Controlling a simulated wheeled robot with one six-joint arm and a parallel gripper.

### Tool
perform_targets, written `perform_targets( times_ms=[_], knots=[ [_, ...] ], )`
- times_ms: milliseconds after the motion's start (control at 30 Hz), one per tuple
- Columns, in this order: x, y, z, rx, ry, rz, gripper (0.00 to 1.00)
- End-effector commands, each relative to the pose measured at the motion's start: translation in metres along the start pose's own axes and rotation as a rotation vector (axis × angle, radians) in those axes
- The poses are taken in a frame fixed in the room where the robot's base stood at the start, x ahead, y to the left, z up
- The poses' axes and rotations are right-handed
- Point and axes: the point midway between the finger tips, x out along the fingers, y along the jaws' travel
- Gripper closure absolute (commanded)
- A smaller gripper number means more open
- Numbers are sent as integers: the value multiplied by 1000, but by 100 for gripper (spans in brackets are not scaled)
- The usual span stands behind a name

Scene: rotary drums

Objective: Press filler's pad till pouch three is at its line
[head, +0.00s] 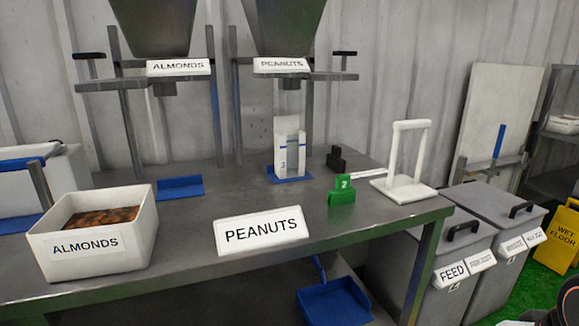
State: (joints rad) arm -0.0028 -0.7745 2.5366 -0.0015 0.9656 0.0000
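A white pouch marked 3 (281,154) stands upright beneath the filler labelled PEANUTS (281,64). It has a pale window strip and blue marks on its front; the fill level inside is too small to tell. It sits on a blue tray (275,177) on the grey bench. A black pad (345,53) on a short stem stands at the right end of the peanut filler's shelf. A similar black pad (89,55) is at the left end of the ALMONDS filler (178,66).
On the bench (200,215) are a white bin of almonds (135,250), an empty blue tray (180,187), a green block marked 2 (342,191), black blocks (336,159) and a white stand (404,189). Grey lidded bins (468,225) and a yellow wet-floor sign (560,240) are right.

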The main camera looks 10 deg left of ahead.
Motion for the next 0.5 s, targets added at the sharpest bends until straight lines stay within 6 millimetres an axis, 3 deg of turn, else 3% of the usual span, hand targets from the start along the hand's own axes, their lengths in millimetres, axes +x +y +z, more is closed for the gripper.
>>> perform_targets(
  times_ms=[33,167,500],
  knots=[
    [0,0,0,0,0,0,71],
    [0,0,0,0,0,0,100],
    [0,0,0,0,0,0,100]
  ],
)
